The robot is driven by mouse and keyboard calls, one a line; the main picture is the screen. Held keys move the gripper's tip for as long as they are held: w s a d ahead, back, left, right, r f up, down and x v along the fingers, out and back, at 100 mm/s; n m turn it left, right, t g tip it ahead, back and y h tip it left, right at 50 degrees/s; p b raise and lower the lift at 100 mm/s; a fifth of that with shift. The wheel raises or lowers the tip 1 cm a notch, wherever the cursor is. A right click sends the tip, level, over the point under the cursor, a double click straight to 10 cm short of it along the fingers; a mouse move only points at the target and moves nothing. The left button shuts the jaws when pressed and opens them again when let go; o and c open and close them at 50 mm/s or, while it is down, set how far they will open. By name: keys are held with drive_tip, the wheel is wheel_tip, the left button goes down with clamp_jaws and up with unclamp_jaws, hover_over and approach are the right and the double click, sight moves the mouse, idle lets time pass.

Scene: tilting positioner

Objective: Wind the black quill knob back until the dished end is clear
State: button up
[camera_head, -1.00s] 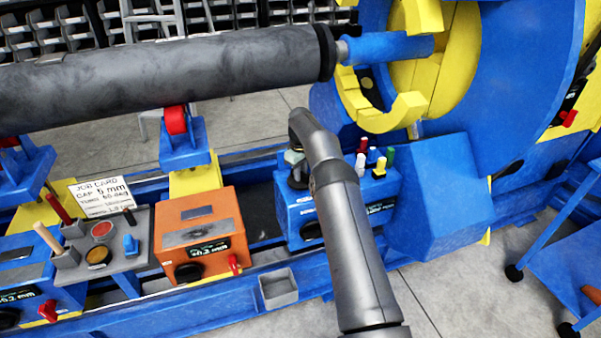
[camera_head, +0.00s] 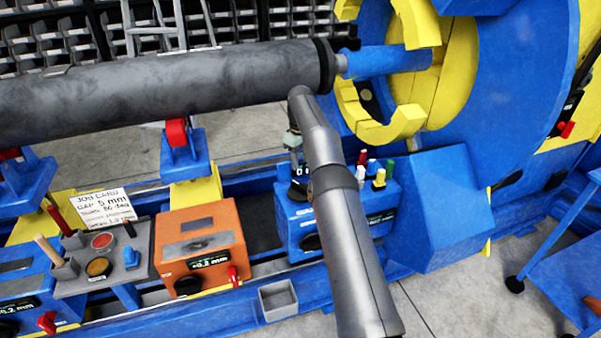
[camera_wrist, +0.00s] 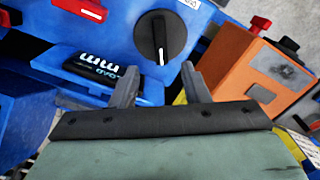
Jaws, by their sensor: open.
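The black knob (camera_wrist: 160,38) with a white pointer line sits on the blue control box in the wrist view. It also shows low on the box's front in the head view (camera_head: 311,242). My gripper (camera_wrist: 157,74) is open and empty; its two grey fingers point at the knob, one to each side in the picture. Whether they touch it I cannot tell. In the head view my gripper (camera_head: 297,172) is at the blue box, partly behind my arm. The long grey cylinder (camera_head: 170,88) ends in a black collar and stub near a blue spindle (camera_head: 385,60); any gap is unclear.
The blue control box (camera_head: 290,215) carries several coloured pegs and a display. An orange box (camera_head: 200,240) with its own black knob and red lever stands to its left. A red lever (camera_wrist: 80,8) shows near the knob. A grey open bin (camera_head: 278,300) sits in front.

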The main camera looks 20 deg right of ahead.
wheel_tip(320, 180, up, 6)
drive_tip(key=p, duration=0.4)
drive_tip(key=shift+r, duration=0.25)
drive_tip(key=s+a+r+m, duration=0.1)
drive_tip(key=s+a+r, duration=0.45)
drive_tip(key=r, duration=0.45)
drive_tip(key=s+a+r+m, duration=0.1)
drive_tip(key=s+r, duration=0.1)
drive_tip(key=s, duration=0.4)
drive_tip(key=s+a+r+m, duration=0.1)
drive_tip(key=s+r, duration=0.1)
drive_tip(key=s, duration=0.4)
drive_tip(key=s+f+m, duration=0.1)
drive_tip(key=s+f, duration=0.3)
drive_tip(key=s, duration=1.2)
drive_tip(key=s+a+f+m, duration=0.1)
drive_tip(key=s+f, duration=0.3)
drive_tip(key=s, duration=1.3)
drive_tip(key=shift+s+f+m, duration=0.2)
drive_tip(key=shift+m, duration=0.6)
